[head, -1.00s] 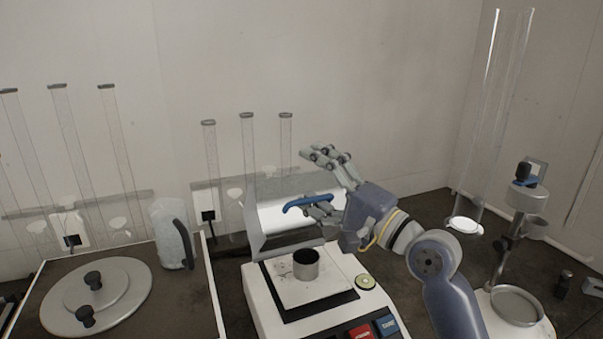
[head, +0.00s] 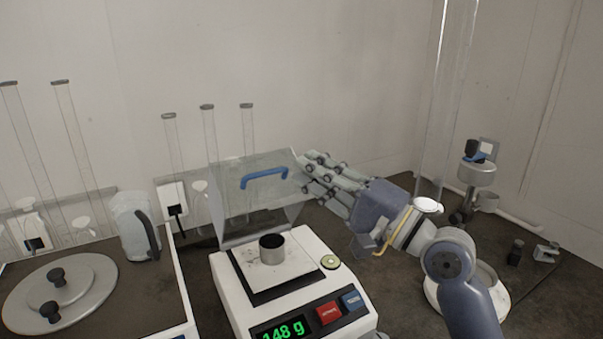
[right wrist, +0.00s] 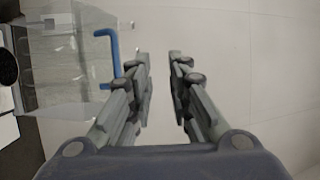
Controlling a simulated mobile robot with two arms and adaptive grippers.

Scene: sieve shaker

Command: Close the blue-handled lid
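The clear lid (head: 228,207) with the blue handle (head: 264,178) stands raised, tilted up at the back of the white balance (head: 232,291). The lid (right wrist: 60,85) and its blue handle (right wrist: 115,55) also show at the left of the right wrist view. My right gripper (head: 307,172) is just right of the lid's upper right side, its fingers pointing left toward it. In the right wrist view, the right gripper (right wrist: 159,58) is open with nothing between its fingers. I cannot tell whether a finger touches the lid. My left gripper is out of view.
A small dark-topped metal cup (head: 272,250) stands on the weighing plate. The display (head: 284,329) reads 148 g. A clear jug (head: 131,228) and round metal lids (head: 60,295) are at left. A tall clear tube (head: 446,95) and a metal stand (head: 477,176) are at right.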

